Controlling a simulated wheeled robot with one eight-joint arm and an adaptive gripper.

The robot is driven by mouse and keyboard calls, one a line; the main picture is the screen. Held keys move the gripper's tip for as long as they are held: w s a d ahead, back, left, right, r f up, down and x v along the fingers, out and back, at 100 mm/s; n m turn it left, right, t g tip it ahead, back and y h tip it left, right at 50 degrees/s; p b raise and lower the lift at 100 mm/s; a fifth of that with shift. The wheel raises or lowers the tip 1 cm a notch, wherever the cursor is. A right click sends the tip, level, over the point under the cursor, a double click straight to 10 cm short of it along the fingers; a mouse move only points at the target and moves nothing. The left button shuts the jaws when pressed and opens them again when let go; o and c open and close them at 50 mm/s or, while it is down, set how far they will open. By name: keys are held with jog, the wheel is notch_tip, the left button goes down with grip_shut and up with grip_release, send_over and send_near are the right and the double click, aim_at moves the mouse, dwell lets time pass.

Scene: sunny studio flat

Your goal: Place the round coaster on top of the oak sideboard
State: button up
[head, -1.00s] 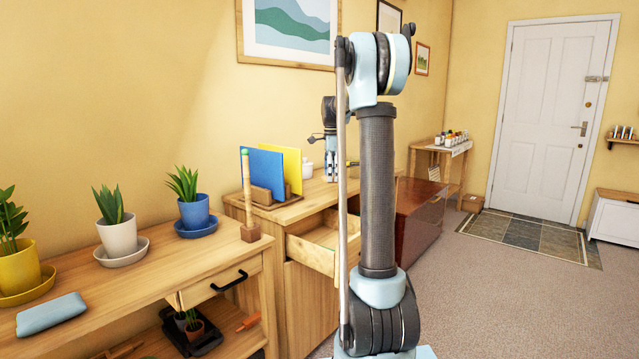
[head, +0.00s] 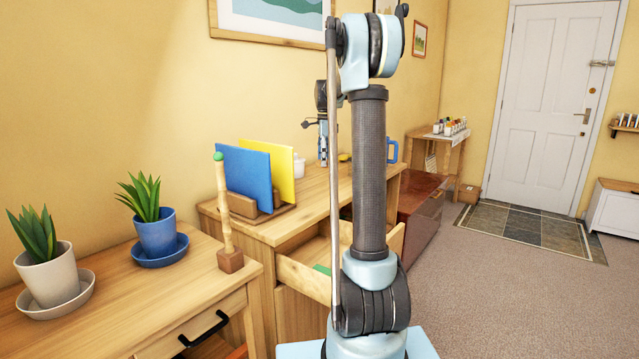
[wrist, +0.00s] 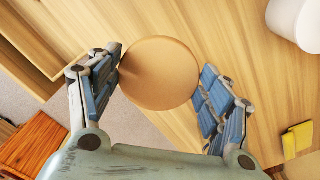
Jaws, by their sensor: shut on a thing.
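The round tan coaster (wrist: 160,73) is in the wrist view, held between the two blue-padded fingers of my gripper (wrist: 160,64). My gripper is shut on its edges. The oak sideboard (head: 270,231) stands against the wall in the head view, with a drawer open at its front. Its pale wood top (wrist: 215,25) shows below the coaster in the wrist view. In the head view my gripper (head: 323,150) is small and partly behind my arm, over the sideboard top; the coaster cannot be made out there. The gap between coaster and top is unclear.
A rack with blue and yellow folders (head: 245,176) stands on the sideboard's left part. A white jar (wrist: 296,22) and a yellow object (wrist: 297,139) are right of the coaster. A blue mug (head: 392,150) is farther back. The open drawer (head: 312,272) juts out. A plant table (head: 120,282) is left.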

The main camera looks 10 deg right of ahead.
aim_at(321, 190)
jog(key=shift+w+a, duration=0.1)
jog(key=shift+a, duration=0.7)
jog(key=shift+f, duration=5)
jog(key=o, duration=1)
jog(key=shift+o, duration=0.2)
notch_tip(321, 190, up, 12)
jog(key=shift+r, duration=0.1)
